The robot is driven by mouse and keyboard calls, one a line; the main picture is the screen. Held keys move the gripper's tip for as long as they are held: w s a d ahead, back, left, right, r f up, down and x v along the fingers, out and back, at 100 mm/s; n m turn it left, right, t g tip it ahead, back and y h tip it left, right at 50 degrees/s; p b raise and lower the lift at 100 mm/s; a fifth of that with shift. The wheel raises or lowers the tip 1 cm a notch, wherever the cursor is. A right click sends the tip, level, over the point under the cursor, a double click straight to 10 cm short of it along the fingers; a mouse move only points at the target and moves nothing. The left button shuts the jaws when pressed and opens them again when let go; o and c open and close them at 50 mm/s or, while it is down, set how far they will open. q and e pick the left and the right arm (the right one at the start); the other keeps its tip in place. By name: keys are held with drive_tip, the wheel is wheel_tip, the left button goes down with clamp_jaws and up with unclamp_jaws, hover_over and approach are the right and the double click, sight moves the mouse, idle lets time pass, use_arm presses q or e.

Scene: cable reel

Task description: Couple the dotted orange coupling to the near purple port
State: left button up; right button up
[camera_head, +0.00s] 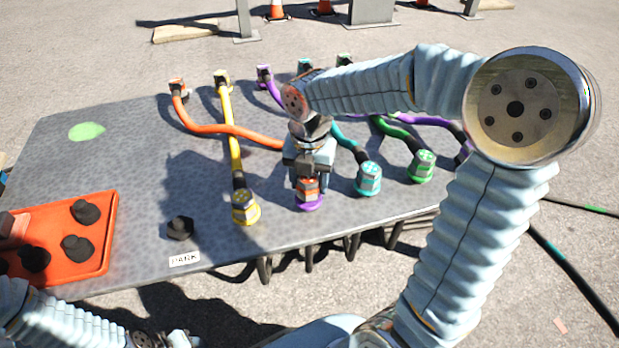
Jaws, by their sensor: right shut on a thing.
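The orange coupling (307,187) is in my right gripper (306,181), which points down and is shut on it. It stands upright directly over the near purple port (309,203), whose purple rim shows just below it. Whether it is fully seated cannot be told from this view. Its dots are too small to make out. The orange hose (226,130) runs from the coupling to the far left of the table, crossing the yellow hose. My left arm shows at the bottom left; part of its gripper (165,339) may show at the bottom edge, but its fingers are unclear.
A yellow coupling (245,207) stands left of the purple port. Cyan (369,178) and green (422,166) couplings stand to its right. A black cap (180,228) sits by the PARK label (184,259). An orange tray (112,222) with black caps lies at left.

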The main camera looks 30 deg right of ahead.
drive_tip(key=shift+f, duration=0.45)
drive_tip(key=o, duration=1.2)
drive_tip(key=shift+o, duration=0.2)
wheel_tip(320, 180, up, 14)
drive_tip(key=p, duration=0.2)
drive_tip(key=shift+p, duration=0.4)
